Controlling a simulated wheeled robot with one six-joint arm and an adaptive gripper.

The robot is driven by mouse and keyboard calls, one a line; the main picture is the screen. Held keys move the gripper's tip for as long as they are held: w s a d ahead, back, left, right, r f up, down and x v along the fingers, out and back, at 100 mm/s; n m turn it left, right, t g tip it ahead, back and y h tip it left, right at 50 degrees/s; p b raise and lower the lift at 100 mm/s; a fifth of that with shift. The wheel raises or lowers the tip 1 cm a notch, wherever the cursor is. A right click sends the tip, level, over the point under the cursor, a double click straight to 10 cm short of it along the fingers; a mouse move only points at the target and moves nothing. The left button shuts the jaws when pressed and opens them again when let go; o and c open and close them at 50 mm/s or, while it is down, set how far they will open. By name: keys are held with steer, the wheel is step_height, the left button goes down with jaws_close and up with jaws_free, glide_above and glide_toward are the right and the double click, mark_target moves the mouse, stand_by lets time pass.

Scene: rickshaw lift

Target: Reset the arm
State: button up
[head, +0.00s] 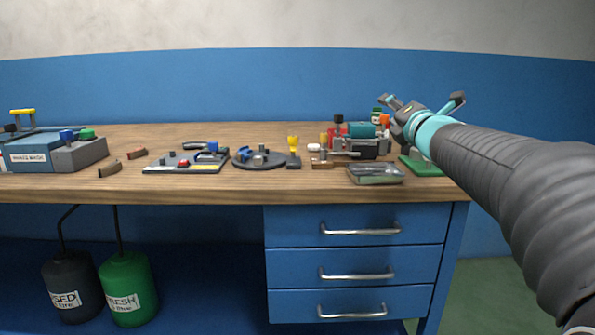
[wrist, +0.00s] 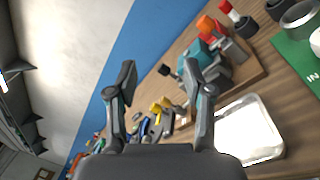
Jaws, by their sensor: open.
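My gripper (head: 425,103) is at the right in the head view, raised over the right end of the workbench (head: 230,193). Its two fingers are spread apart. In the wrist view my gripper (wrist: 160,85) is open with nothing between the fingertips. Behind it, past the fingers, are a teal and grey device (wrist: 222,68) on a wooden board and a silver tray (wrist: 250,125). My sleeved arm comes in from the right edge of the head view.
Below are drawers (head: 355,250), a black jug (head: 72,285) and a green jug (head: 127,285).

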steer(key=s+a+f+m+g+h, duration=0.1)
steer(key=s+f+m+g, duration=0.3)
steer(key=s+f+m, duration=0.5)
steer(key=s+a+f+m+g, duration=0.3)
steer(key=s+f+m, duration=0.6)
steer(key=s, duration=0.7)
steer(key=s+a+f+m+g+h, duration=0.1)
steer(key=s+a+f+m+g, duration=0.2)
steer(key=s+f, duration=0.9)
step_height(320, 180, down, 2)
steer(key=m+g, duration=0.3)
steer(key=m, duration=0.2)
steer(key=shift+s+f+m+h, duration=0.15)
steer(key=shift+s+m+h, duration=0.15)
steer(key=shift+m, duration=0.1)
steer(key=shift+c, duration=0.2)
